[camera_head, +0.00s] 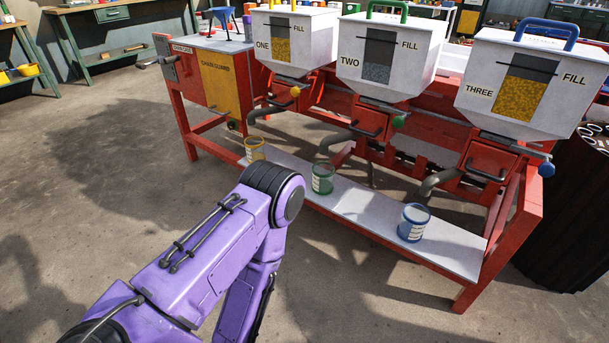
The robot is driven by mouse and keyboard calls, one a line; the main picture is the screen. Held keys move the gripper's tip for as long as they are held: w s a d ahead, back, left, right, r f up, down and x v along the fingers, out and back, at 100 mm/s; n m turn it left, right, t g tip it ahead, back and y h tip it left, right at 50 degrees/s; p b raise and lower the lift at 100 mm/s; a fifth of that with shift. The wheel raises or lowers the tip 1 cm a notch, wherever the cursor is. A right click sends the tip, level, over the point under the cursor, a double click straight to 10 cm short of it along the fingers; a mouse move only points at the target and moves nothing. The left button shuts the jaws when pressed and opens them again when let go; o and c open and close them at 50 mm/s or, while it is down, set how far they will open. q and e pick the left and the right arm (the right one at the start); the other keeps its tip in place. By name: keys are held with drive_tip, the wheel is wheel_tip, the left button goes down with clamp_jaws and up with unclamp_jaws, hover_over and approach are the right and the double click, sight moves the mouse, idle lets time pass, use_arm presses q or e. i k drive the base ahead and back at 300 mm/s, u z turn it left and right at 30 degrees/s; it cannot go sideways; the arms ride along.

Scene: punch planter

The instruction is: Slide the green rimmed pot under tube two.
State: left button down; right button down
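The green rimmed pot (322,182), a small clear pot with a pale label, stands upright on the long white shelf (365,211), between a yellow pot and a blue pot. Tube two (337,139) is a grey bent pipe below the white hopper marked TWO (377,75). Its mouth shows just above the green rimmed pot in the picture, with a gap between them. I cannot tell whether the pot is exactly beneath it. My purple left arm bends at the elbow in front of the shelf. Neither gripper is in view.
The yellow pot (254,150) stands left near tube one (262,112). The blue pot (413,223) stands right near tube three (436,181). A red frame (513,215) surrounds the shelf. A dark ribbed bin (577,210) is at right. The floor in front is clear.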

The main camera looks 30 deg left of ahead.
sight(322, 173)
drive_tip(key=u, duration=0.5)
drive_tip(key=i, duration=0.6)
drive_tip(key=u, duration=0.35)
